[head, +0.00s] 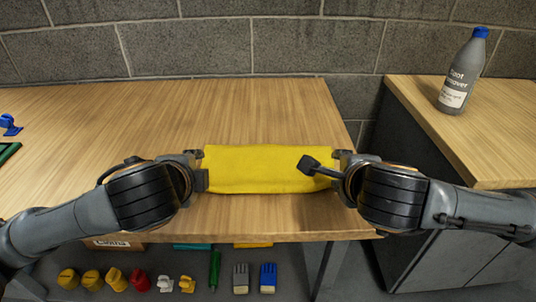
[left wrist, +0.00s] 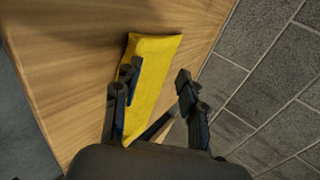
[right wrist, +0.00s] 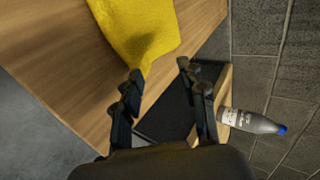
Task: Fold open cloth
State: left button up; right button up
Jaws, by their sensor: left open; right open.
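A yellow cloth (head: 265,170) lies on the wooden table as a flat, wide rectangle near the front edge. It also shows in the left wrist view (left wrist: 152,85) and the right wrist view (right wrist: 138,28). My left gripper (head: 203,168) is open at the cloth's left end; in the left wrist view one finger (left wrist: 128,72) overlaps the cloth and the other is beyond it. My right gripper (head: 325,163) is open at the right end, with one finger over the cloth in the head view. In the right wrist view the cloth's corner is close to the left finger.
The wooden table (head: 100,110) is clear behind the cloth. A grey bottle with a blue cap (head: 462,72) stands on a side cabinet at right. Blue and green items (head: 9,126) are at the far left. Several yellow, red and blue things lie below the table.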

pick_arm(q)
jog(key=s+r, duration=0.3)
jog(key=r, duration=0.4)
jog(key=shift+s+r, duration=0.2)
jog(key=shift+s, duration=0.1)
pick_arm(e)
jog(key=s+r, duration=0.3)
jog(key=r, duration=0.4)
jog(key=shift+s+r, duration=0.2)
jog(key=shift+s, duration=0.15)
pick_arm(q)
jog(key=shift+f, duration=0.1)
pick_arm(e)
jog(key=shift+f, duration=0.1)
